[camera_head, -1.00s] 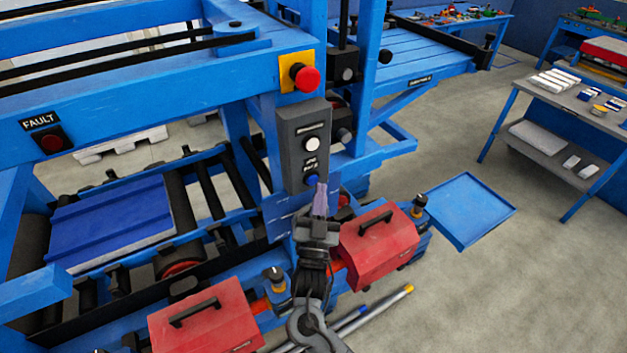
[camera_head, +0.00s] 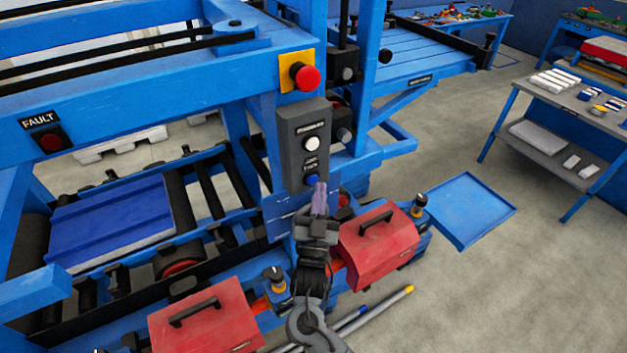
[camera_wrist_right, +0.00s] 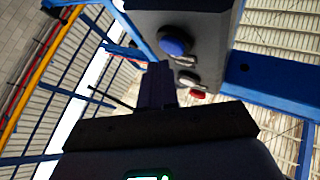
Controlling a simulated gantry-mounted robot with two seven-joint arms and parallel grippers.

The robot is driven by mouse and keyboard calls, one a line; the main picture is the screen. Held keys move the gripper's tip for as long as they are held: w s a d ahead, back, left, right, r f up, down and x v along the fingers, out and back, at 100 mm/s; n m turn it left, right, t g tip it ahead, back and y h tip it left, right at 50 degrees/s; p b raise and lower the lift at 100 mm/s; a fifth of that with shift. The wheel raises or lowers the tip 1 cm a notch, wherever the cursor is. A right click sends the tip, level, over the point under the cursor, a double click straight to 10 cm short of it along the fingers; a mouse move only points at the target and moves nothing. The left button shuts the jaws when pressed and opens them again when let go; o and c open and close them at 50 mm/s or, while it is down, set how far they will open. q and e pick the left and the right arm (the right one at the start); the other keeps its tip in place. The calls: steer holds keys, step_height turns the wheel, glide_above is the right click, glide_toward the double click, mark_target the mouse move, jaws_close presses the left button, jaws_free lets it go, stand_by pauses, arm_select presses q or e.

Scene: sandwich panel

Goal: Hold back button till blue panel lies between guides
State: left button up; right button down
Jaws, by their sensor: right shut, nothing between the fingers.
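The blue panel (camera_head: 112,218) lies on the roller conveyor at the left in the head view, with a pale edge along its near side. A grey control box (camera_head: 291,130) on the blue post carries a white button (camera_head: 311,144) above and a blue button (camera_head: 311,181) below. My right gripper (camera_head: 320,190) is shut and empty, its tips at or just below the blue button; contact cannot be told. In the right wrist view the blue button (camera_wrist_right: 175,42) shows just above and beside the shut fingers (camera_wrist_right: 157,85). My left gripper is not in view.
A red emergency knob (camera_head: 306,77) on a yellow plate sits above the box. Red cases (camera_head: 378,236) and (camera_head: 206,320) stand below, beside clamps. A blue tray (camera_head: 468,210) lies at right. Open floor spreads at the lower right.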

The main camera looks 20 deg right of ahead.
steer(key=shift+w, duration=0.3)
